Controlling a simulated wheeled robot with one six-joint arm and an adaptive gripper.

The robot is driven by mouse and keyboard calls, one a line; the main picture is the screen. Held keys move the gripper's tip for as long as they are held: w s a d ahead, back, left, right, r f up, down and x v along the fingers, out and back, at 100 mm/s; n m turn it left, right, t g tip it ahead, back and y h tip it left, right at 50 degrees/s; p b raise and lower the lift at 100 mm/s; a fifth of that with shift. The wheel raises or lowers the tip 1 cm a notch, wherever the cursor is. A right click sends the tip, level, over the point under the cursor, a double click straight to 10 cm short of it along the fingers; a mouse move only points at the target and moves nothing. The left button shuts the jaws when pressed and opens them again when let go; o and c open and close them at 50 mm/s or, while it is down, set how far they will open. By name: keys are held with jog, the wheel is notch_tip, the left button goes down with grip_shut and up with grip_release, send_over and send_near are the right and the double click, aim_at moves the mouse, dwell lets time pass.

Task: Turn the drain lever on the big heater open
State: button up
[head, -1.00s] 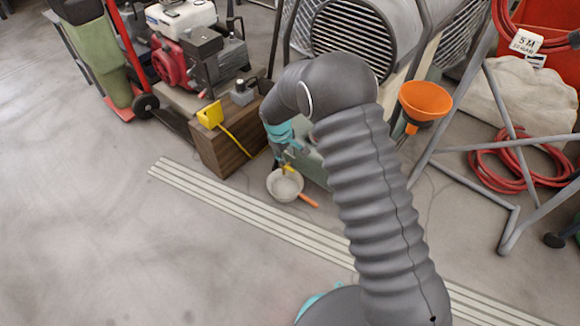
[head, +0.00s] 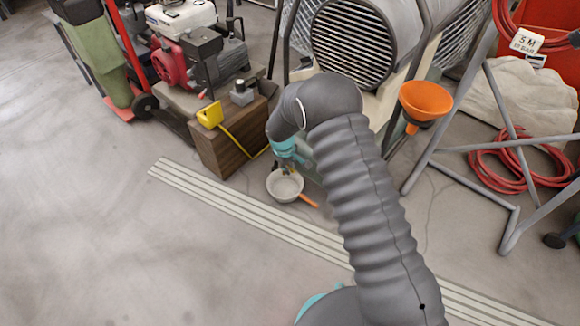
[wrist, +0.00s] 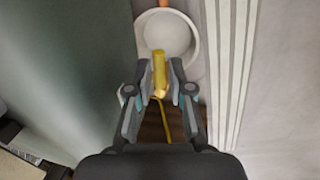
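The yellow drain lever (wrist: 159,72) shows upright in the wrist view, between the two fingertips of my gripper (wrist: 160,78). The fingers are partly spread, with what looks like a narrow gap on each side of the lever. I see no firm contact. In the head view my gripper (head: 289,160) is low beside the big heater (head: 352,45), above a pale pan (head: 285,185), and it hides the lever. The heater's grey-green side (wrist: 70,70) fills the left of the wrist view.
The pan with an orange handle (head: 309,200) sits on the floor just beyond the fingertips in the wrist view. A wooden box (head: 228,142) with a yellow cable stands left. An orange funnel (head: 426,100) and a grey metal frame (head: 475,205) are right. Open floor lies in front.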

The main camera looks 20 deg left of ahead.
grip_shut()
jog(key=shift+s+a+f+m+g+h+b, duration=0.2)
jog(key=shift+a+m+g+b, duration=0.75)
jog(key=shift+m, duration=2)
jog(key=shift+s+a+r+m+g+h+b, duration=0.2)
jog(key=shift+a+m+b, duration=0.3)
jog(key=shift+m+b, duration=1.75)
jog(key=shift+s+a+f+m+g+h+b, duration=0.1)
jog(key=shift+s+a+m+g+h+b, duration=0.5)
jog(key=shift+m, duration=3.1)
jog(key=shift+w+a+t+y, duration=0.15)
jog(key=shift+w+t+y, duration=0.1)
jog(key=shift+w+y, duration=0.05)
jog(key=o, duration=0.6)
grip_release()
jog(key=shift+c, duration=0.2)
jog(key=shift+w, duration=0.1)
